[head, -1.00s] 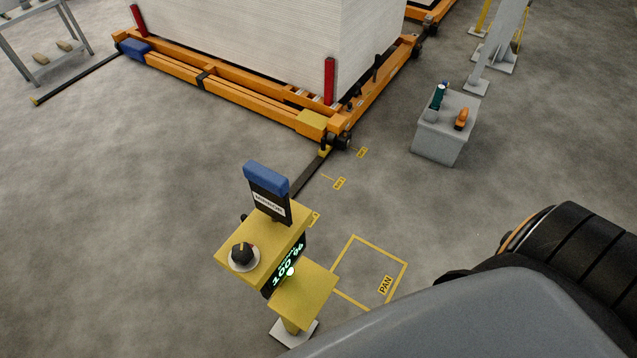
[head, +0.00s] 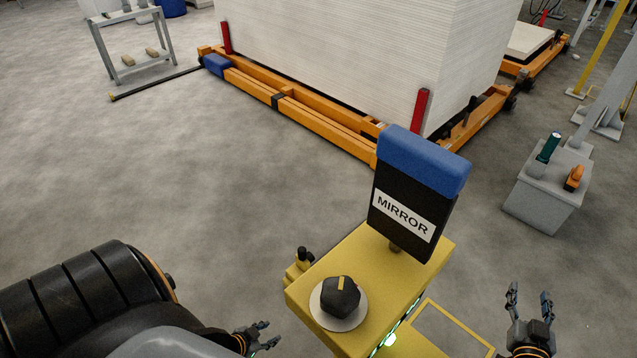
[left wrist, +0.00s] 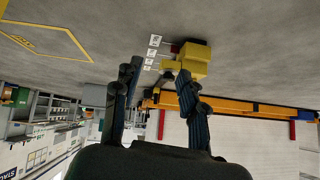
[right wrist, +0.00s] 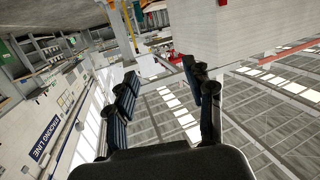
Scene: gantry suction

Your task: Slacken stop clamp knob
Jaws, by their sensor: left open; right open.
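A yellow post-mounted box (head: 400,270) stands close in front of me in the head view. On its top is a black knob (head: 341,296) with a yellow pointer line on a pale disc. A smaller dark knob (head: 304,256) sits on a yellow block at the box's left side; I cannot tell which is the stop clamp knob. A blue-topped black plate (head: 415,195) labelled MIRROR rises behind. My left gripper (head: 270,333) is open and empty, left of and below the box. My right gripper (head: 530,292) is open and empty to its right. Neither touches a knob.
An orange frame (head: 320,135) with a large white stack (head: 345,60) stands beyond. A grey pedestal (head: 545,200) at right carries a green-and-grey tool and an orange one. A grey shelf (head: 135,45) is at far left.

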